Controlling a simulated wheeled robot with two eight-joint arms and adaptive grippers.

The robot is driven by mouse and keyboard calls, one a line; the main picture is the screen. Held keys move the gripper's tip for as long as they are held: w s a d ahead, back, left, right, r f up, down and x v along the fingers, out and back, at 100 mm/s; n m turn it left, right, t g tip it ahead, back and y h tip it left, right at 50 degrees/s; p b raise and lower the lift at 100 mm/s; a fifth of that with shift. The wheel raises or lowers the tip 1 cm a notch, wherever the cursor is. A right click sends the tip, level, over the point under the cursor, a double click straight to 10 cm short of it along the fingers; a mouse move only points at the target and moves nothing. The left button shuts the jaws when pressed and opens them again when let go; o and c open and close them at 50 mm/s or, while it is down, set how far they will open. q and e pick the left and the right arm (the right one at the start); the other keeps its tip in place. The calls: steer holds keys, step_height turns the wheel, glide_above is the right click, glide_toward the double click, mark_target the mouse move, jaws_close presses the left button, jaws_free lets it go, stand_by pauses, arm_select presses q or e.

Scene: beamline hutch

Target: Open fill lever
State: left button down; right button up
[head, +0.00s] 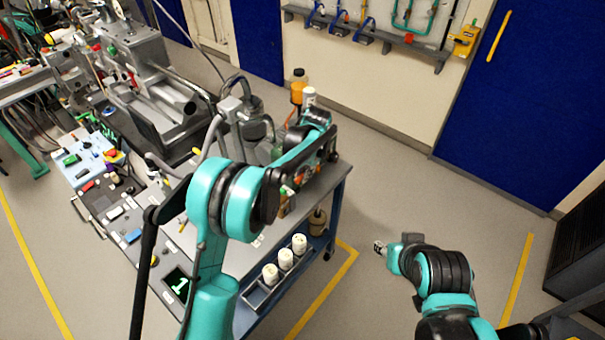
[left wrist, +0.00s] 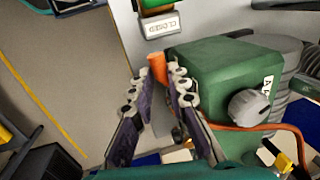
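An orange-tipped lever (left wrist: 157,68) stands beside a green box (left wrist: 215,75) with a grey round knob (left wrist: 248,107) in the left wrist view. My left gripper (left wrist: 158,80) has its two fingers apart, one on each side of the orange tip. I cannot tell whether either finger touches it. A sign reading CLOSED (left wrist: 162,25) is just beyond the lever. In the head view my left arm reaches over the bench and hides most of this spot. My right gripper (head: 380,248) is small and far from the bench, over the floor; its fingers are unclear.
The bench (head: 335,180) carries machinery and an orange-filled bottle (head: 298,85). White jars (head: 285,259) stand on its lower shelf. An orange cable (left wrist: 225,127) runs along the green box. Open floor lies right of the bench, with blue doors (head: 530,110) beyond.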

arm_select(q)
steer(key=shift+f, duration=0.1)
steer(key=t+b, duration=0.1)
steer(key=f+t+h+b, duration=0.1)
steer(key=t+h+b, duration=0.1)
steer(key=shift+s+a+f, duration=0.25)
steer(key=shift+s+f, duration=0.05)
steer(key=shift+f, duration=0.05)
steer(key=shift+f+n+t+h+b, duration=0.25)
steer(key=shift+t+h+b, duration=0.25)
steer(key=shift+t+b, duration=0.25)
steer(key=shift+f+n+t+h+b, duration=0.15)
steer(key=shift+f+t+h+b, duration=0.1)
steer(key=shift+t+h+b, duration=0.5)
steer(key=shift+y, duration=0.25)
steer(key=c, duration=1.7)
jaws_free()
steer(key=shift+c, duration=0.2)
steer(key=shift+r, duration=0.1)
